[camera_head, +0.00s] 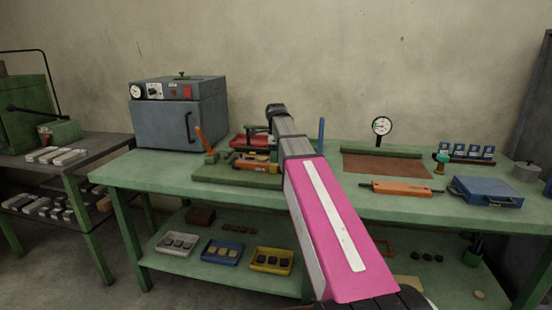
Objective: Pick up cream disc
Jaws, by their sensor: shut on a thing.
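A small cream disc (479,295) lies flat on the lower shelf at the far right. Several small cream pieces also sit in a blue tray (206,258) on the same shelf. I cannot tell whether they are discs of the same kind. My arm, with a pink link, reaches up across the middle of the view to a dark joint above the bench. My gripper does not show; it is hidden beyond that joint, so what it holds cannot be seen.
The green bench (335,199) carries a grey oven (165,122), an orange tool (400,188), a blue case (487,191) and a dial gauge (381,126). A white tray (163,248) and yellow tray (257,267) stand below. My arm covers the lower shelf's middle.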

